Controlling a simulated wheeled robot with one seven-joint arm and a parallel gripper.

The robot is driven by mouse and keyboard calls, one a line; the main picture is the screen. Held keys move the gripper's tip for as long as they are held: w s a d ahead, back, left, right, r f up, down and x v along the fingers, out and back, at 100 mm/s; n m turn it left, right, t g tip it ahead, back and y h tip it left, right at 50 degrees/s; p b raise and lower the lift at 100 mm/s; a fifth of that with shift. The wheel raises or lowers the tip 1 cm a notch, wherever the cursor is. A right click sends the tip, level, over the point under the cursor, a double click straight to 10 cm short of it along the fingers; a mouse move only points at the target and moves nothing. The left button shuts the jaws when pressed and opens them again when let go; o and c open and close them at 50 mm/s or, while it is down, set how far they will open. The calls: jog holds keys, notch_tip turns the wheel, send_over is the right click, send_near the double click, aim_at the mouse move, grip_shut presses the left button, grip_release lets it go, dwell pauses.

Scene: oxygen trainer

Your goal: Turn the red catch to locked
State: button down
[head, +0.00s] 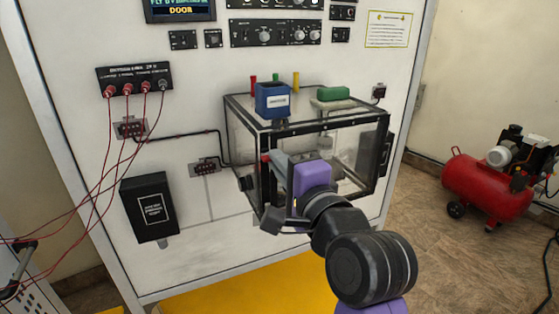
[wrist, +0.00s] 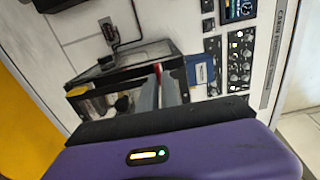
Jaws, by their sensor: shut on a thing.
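The clear box with a black frame (head: 383,150) is mounted on the white panel. My gripper (head: 276,164) is at the front left of the box, shut on the red catch (head: 265,158), of which only a small red part shows beside the jaws. In the wrist view the catch shows as a narrow red strip (wrist: 158,70) near the box's edge. The jaws hide most of it, so I cannot tell its exact angle or whether it is locked.
A blue container (head: 272,100) and a green-topped block (head: 333,94) sit on the box. Red cables (head: 105,160) hang at the left, near a black box (head: 150,207) on the panel. A red compressor (head: 487,188) stands on the floor at the right.

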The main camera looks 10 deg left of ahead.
dwell(0.3)
jog(key=c, duration=1.6)
grip_release()
jog(key=b+v, duration=0.1)
jog(key=v, duration=0.6)
jog(key=shift+s+d+b, duration=0.25)
jog(key=shift+s+b, duration=0.1)
